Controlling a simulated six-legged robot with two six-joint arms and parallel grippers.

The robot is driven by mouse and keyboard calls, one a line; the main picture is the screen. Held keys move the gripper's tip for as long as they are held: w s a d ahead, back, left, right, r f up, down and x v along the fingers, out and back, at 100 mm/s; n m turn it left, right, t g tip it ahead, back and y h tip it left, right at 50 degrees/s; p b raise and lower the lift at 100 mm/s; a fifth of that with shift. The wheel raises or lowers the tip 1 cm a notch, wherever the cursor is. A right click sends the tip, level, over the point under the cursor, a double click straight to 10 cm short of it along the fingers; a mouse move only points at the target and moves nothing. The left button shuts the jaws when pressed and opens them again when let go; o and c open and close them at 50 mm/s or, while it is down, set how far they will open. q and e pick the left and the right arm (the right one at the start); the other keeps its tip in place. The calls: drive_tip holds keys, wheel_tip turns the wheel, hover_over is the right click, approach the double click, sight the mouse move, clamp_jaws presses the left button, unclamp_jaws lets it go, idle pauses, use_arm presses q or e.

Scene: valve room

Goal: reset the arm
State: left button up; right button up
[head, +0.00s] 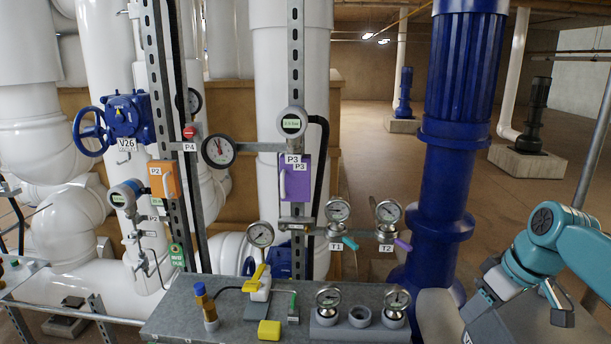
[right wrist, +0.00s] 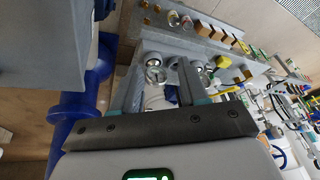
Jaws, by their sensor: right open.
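My right arm (head: 545,240), teal and grey, comes in at the right edge of the head view and reaches down beside the right end of the grey workbench (head: 180,325). In the right wrist view my right gripper (right wrist: 160,66) is open, its two dark fingers apart with nothing held between them. Beyond the fingers are the bench's loose gauges (right wrist: 155,72), apart from the fingers as far as I can tell. My left arm and left gripper do not show in either view.
On the bench stand two gauges (head: 328,300) in holders, a yellow block (head: 269,331) and a blue-capped bottle (head: 204,302). Behind are a purple box (head: 295,178), an orange box (head: 163,180) and valve V26 (head: 122,117). A thick blue column (head: 455,120) stands near my right arm.

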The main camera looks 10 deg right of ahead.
drive_tip(key=w+a+f+m+g+y, duration=0.1)
drive_tip(key=a+f, duration=0.5)
drive_tip(key=f, duration=0.7)
drive_tip(key=a+f+m+g, duration=0.1)
drive_tip(key=a+f, duration=0.6)
drive_tip(key=f, duration=0.6)
drive_tip(key=s+a+f+m, duration=0.1)
drive_tip(key=s+a+f, duration=0.6)
drive_tip(key=s, duration=0.3)
drive_tip(key=s+a+f+m+g, duration=0.1)
drive_tip(key=s+a+f+m, duration=0.1)
drive_tip(key=s+a+f, duration=0.5)
drive_tip(key=s+f, duration=0.1)
drive_tip(key=s, duration=0.3)
drive_tip(key=shift+f+m+y, duration=0.3)
drive_tip(key=shift+f+y, duration=0.05)
drive_tip(key=shift+y, duration=0.05)
drive_tip(key=shift+s, duration=0.1)
